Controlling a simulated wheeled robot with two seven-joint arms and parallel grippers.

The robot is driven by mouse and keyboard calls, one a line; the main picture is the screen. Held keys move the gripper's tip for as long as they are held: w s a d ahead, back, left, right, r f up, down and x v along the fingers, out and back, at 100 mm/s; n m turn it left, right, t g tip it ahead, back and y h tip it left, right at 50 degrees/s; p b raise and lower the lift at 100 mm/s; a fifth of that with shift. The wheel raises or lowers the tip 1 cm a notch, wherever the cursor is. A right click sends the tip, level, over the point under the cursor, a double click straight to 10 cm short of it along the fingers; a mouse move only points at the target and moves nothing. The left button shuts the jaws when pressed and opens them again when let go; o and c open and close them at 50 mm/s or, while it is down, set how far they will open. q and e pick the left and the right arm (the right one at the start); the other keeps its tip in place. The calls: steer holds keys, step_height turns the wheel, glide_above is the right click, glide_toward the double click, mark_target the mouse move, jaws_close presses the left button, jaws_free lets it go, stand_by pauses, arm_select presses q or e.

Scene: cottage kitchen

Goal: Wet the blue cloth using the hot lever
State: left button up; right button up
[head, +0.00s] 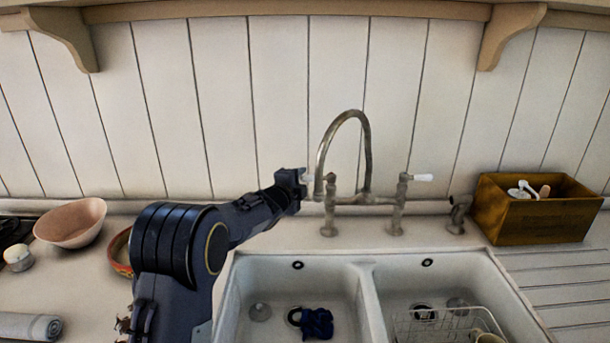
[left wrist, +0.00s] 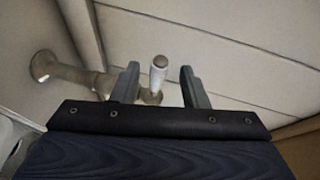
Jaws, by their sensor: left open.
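The blue cloth (head: 317,323) lies crumpled in the left basin of the white double sink (head: 369,300), beside a dark drain. The metal bridge tap (head: 368,150) stands behind the sink, its tall curved spout arching up. My left gripper (head: 302,178) is at the tap's left lever (head: 309,179), mostly covering it. In the left wrist view, the white lever handle (left wrist: 158,75) sits between the open fingers of the left gripper (left wrist: 160,88), with gaps at both sides. The right lever (head: 422,177) has a white handle pointing right. No water stream shows. My right gripper is out of view.
The right basin holds a white wire rack (head: 430,325). A wooden box (head: 535,212) with utensils stands right of the tap. A pink bowl (head: 72,222), a patterned bowl (head: 121,254) partly behind my arm, and a rolled grey cloth (head: 28,326) are at left.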

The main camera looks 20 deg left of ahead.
mark_target(305, 178)
arm_select(q)
steer(key=shift+p+x, duration=0.5)
steer(key=shift+x, duration=1.25)
jaws_close()
